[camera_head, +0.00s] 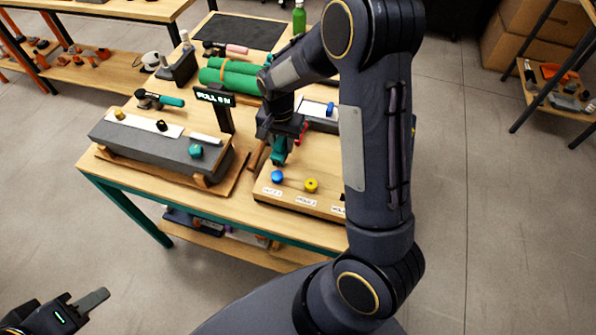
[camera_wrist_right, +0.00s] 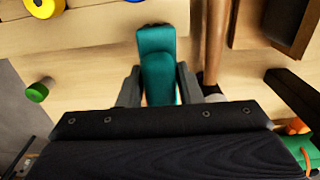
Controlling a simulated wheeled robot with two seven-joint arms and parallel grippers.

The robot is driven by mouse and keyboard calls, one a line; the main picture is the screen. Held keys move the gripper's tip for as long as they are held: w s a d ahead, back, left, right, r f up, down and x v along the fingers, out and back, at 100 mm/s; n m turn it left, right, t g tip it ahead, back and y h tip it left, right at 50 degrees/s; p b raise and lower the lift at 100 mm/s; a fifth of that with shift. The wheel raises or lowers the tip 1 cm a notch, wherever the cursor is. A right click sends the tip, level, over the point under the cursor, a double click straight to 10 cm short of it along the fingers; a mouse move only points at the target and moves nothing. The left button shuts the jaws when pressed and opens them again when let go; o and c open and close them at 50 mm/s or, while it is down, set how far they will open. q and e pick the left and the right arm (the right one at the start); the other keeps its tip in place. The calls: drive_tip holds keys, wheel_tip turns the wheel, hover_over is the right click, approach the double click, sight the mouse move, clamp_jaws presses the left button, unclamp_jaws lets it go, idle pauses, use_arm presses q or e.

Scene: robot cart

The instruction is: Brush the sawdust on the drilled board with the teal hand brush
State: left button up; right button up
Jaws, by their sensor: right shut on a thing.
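My right gripper (camera_head: 284,140) is shut on a teal handle, which I take to be the teal hand brush (camera_head: 279,151), over the back left part of a wooden board. In the right wrist view the teal handle (camera_wrist_right: 157,55) sits between the two fingers (camera_wrist_right: 158,90). Its bristles are hidden. The wooden board (camera_head: 325,206) has a blue knob and a yellow knob and small white labels near its front edge. It may be the drilled board; I cannot make out holes or sawdust. My left gripper (camera_head: 85,305) is at the lower left, away from the table, with only one finger clear.
A grey block (camera_head: 160,148) with several knobs lies left of the board, and a dark sign (camera_head: 214,98) stands behind it. Green rolls (camera_head: 230,76) and a green bottle (camera_head: 299,17) are further back. A brown rod (camera_wrist_right: 216,35) lies close beside the brush.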

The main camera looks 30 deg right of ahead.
drive_tip(key=shift+w+a, duration=0.55)
drive_tip(key=shift+w, duration=0.15)
drive_tip(key=shift+r+p, duration=0.75)
drive_tip(key=shift+r, duration=0.1)
drive_tip(key=shift+f, duration=0.1)
drive_tip(key=s+d+b, duration=0.1)
drive_tip(key=s+d, duration=0.9)
drive_tip(key=s, duration=0.1)
drive_tip(key=shift+s+f+b, duration=0.15)
drive_tip(key=shift+s+b, duration=0.15)
drive_tip(key=shift+s, duration=0.1)
